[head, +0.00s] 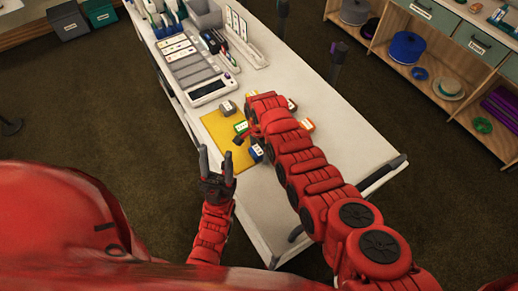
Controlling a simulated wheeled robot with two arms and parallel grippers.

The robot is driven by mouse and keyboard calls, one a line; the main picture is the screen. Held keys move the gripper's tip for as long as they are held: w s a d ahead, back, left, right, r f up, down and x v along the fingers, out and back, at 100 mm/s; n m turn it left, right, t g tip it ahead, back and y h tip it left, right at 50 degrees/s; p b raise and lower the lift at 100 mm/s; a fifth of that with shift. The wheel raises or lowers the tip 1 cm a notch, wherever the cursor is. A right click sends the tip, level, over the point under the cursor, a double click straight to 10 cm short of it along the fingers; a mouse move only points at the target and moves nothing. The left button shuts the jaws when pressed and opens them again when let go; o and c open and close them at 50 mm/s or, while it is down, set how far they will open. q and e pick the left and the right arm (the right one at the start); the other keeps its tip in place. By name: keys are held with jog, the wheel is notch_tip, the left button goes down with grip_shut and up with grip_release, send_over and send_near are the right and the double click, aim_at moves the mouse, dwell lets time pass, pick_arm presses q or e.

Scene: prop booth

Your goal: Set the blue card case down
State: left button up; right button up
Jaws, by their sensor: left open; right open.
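The blue card case (257,153), with a white label, rests at the right edge of the yellow mat (216,124) on the white table. It is partly hidden by my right arm, and I cannot tell whether it lies wholly on the mat. My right gripper (240,139) is open just above and left of it, over the mat, small and partly hidden by its own arm. My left gripper (216,154) is open and empty, fingers pointing up in the picture, left of the mat's near end.
An orange case (307,125) lies right of my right arm. A tray of cards (187,62) stands farther back. The table's near right part (355,150) is clear.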

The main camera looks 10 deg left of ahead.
aim_at(259, 149)
jog(key=shift+s+a+r, duration=0.1)
jog(key=shift+a, duration=0.05)
jog(key=shift+r+p, duration=0.25)
jog(key=shift+p, duration=0.05)
jog(key=shift+r, duration=0.3)
notch_tip(259, 149, up, 8)
jog(key=b, duration=0.3)
notch_tip(259, 149, up, 3)
jog(key=shift+r+p, duration=0.15)
jog(key=shift+p, duration=0.8)
